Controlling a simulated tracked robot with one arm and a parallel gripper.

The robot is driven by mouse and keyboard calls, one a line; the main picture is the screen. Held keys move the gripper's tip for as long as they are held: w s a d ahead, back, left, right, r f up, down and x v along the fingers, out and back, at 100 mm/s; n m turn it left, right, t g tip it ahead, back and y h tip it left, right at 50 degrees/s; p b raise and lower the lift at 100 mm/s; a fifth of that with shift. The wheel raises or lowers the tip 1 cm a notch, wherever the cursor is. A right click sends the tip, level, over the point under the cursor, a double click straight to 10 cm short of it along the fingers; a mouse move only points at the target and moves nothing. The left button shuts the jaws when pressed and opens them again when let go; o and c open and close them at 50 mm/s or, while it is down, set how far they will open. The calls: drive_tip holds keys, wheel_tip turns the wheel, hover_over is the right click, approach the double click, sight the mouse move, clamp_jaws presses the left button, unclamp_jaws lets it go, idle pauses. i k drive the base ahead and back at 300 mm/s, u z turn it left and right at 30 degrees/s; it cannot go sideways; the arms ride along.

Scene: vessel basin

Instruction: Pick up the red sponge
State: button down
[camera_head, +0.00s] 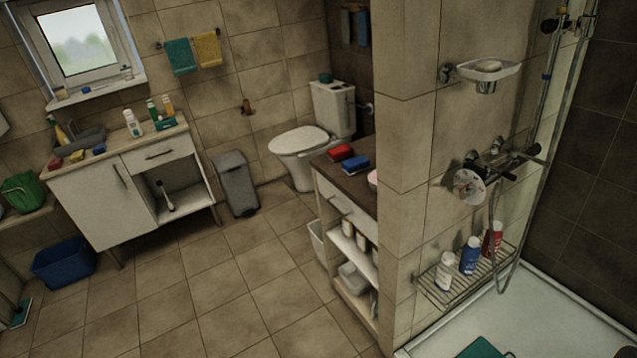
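Two small red items show, and I cannot tell for sure which is the red sponge. A red block-like item (341,153) lies on the dark top of the low cabinet beside the tiled partition, next to a blue one (355,163). A smaller red item (55,164) lies at the left front of the white vanity's top, beside a yellow item (76,156) and another blue item (98,150). My gripper is not in view.
The tiled partition (406,150) hides the right part of the dark-topped cabinet (346,198). A vanity (100,205), blue basin (63,263), grey bin (237,184) and toilet (298,142) stand around open tiled floor (190,290). A wire shelf (465,285) juts out at right.

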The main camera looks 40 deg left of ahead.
sight(338, 153)
drive_tip(key=u, duration=0.6)
drive_tip(key=i, duration=1)
